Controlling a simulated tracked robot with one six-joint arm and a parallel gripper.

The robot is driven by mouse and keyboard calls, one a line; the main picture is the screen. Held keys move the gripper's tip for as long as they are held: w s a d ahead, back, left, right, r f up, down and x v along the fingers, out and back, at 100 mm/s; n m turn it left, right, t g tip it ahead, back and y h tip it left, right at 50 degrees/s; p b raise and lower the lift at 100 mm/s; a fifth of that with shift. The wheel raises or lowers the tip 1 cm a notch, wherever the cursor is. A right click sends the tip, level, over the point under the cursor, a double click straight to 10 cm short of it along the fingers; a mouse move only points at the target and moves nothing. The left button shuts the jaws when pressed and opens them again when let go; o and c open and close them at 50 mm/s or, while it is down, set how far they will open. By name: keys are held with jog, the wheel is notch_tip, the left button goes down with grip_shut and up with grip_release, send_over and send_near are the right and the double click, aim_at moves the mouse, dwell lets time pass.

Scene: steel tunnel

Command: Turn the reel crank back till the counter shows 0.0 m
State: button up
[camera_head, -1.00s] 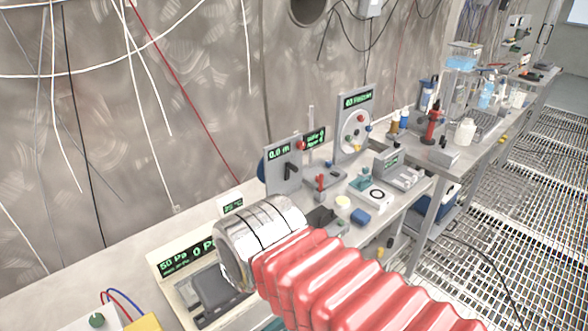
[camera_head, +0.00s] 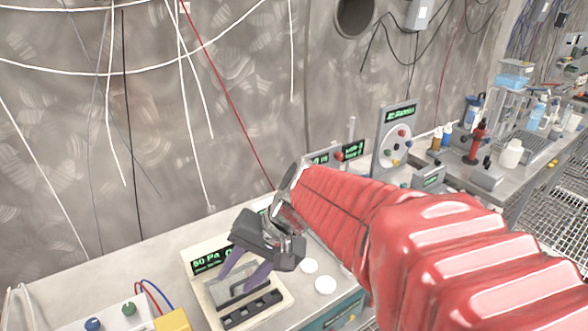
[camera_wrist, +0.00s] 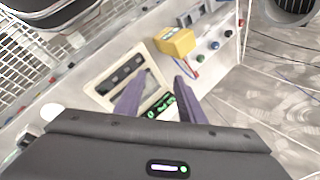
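The reel's counter (camera_head: 319,159) shows only in part in the head view, just above my red-sleeved arm. Its last characters, ending in "m", show, but the full reading is hidden. The reel crank is hidden behind my arm. My gripper (camera_head: 237,282) has two purple fingers, which point down over the cream-framed pressure device, to the left of the reel. In the wrist view my gripper (camera_wrist: 162,76) shows its fingers spread with nothing between them. The reel does not clearly show in that view.
The pressure device (camera_head: 208,259) reads 50 Pa. A yellow block (camera_head: 172,320) and knobs stand at its left. A dial panel (camera_head: 397,145) and a red stand (camera_head: 476,143) are farther right. White discs (camera_head: 325,285) lie right of the gripper. Cables hang on the wall.

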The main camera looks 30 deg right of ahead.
jog(key=w+d+f+m+t+y, duration=0.1)
jog(key=w+d+m+t+y, duration=0.1)
jog(key=w+d+m+t, duration=0.4)
jog(key=w+d+f+m+t+y, duration=0.2)
jog(key=w+d+m, duration=0.5)
jog(key=w+d, duration=0.45)
jog(key=s+d+f+m+t+h, duration=0.1)
jog(key=d+f+m+t+h, duration=0.1)
jog(key=d, duration=0.7)
jog(key=s+d+f+m+t+h, duration=0.1)
jog(key=d+m+h, duration=0.3)
jog(key=d, duration=0.5)
jog(key=s+d+f+m+t+h, duration=0.1)
jog(key=d+f+m+t+h, duration=0.1)
jog(key=d, duration=0.8)
notch_tip(320, 180, down, 2)
jog(key=m+t, duration=0.1)
jog(key=m, duration=0.2)
jog(key=shift+s+t+h, duration=0.3)
jog(key=shift+s+h, duration=0.05)
jog(key=shift+h, duration=0.05)
jog(key=shift+a, duration=0.1)
jog(key=w, duration=1.4)
jog(key=shift+a, duration=0.15)
jog(key=shift+c, duration=0.2)
